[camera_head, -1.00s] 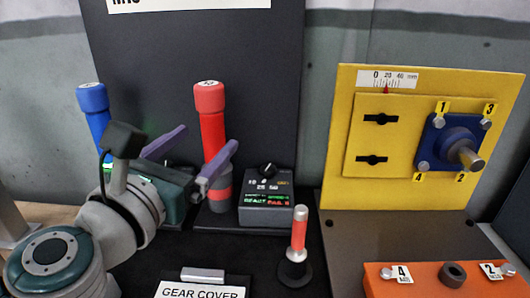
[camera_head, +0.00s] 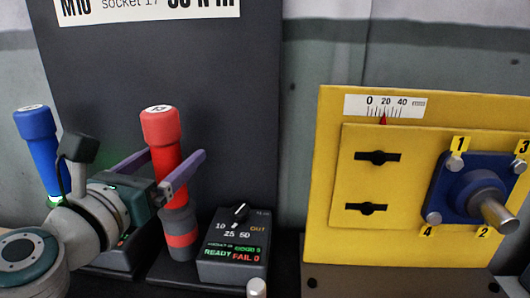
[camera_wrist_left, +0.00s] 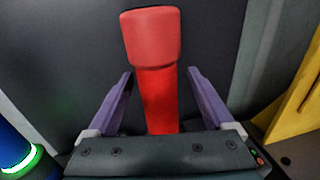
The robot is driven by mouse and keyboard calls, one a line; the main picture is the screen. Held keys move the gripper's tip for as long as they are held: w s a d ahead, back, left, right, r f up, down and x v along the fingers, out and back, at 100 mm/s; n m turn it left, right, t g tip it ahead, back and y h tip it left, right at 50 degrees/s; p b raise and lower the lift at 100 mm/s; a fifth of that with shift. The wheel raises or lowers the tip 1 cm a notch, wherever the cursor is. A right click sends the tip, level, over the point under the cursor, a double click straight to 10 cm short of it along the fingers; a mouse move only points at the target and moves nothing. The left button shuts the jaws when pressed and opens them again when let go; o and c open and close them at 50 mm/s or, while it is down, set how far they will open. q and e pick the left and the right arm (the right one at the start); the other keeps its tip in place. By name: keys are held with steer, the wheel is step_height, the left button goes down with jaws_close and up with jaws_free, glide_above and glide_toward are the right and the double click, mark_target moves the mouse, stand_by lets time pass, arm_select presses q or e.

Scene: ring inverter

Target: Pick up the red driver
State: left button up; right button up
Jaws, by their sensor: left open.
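The red driver (camera_head: 163,133) stands upright in its dark holder, left of centre in the head view. It has a wide red cap, a narrower red shaft and a grey collar with a red band. It also shows in the middle of the left wrist view (camera_wrist_left: 157,75). My left gripper (camera_head: 167,162) is open, with its purple fingers on either side of the driver's shaft. In the left wrist view the gripper (camera_wrist_left: 160,75) shows a gap between each finger and the shaft. My right gripper is not in view.
A blue driver (camera_head: 40,145) stands to the left, close to my left arm. A control box (camera_head: 235,247) with a knob and lit display sits right of the red driver. A dark panel (camera_head: 200,80) rises behind. A yellow fixture (camera_head: 330,190) stands at the right.

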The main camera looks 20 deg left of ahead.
arm_select(q)
steer(key=shift+w, duration=0.15)
steer(key=shift+a, duration=0.1)
steer(key=shift+s, duration=0.2)
steer(key=shift+c, duration=0.7)
steer(key=shift+f, duration=0.1)
jaws_close()
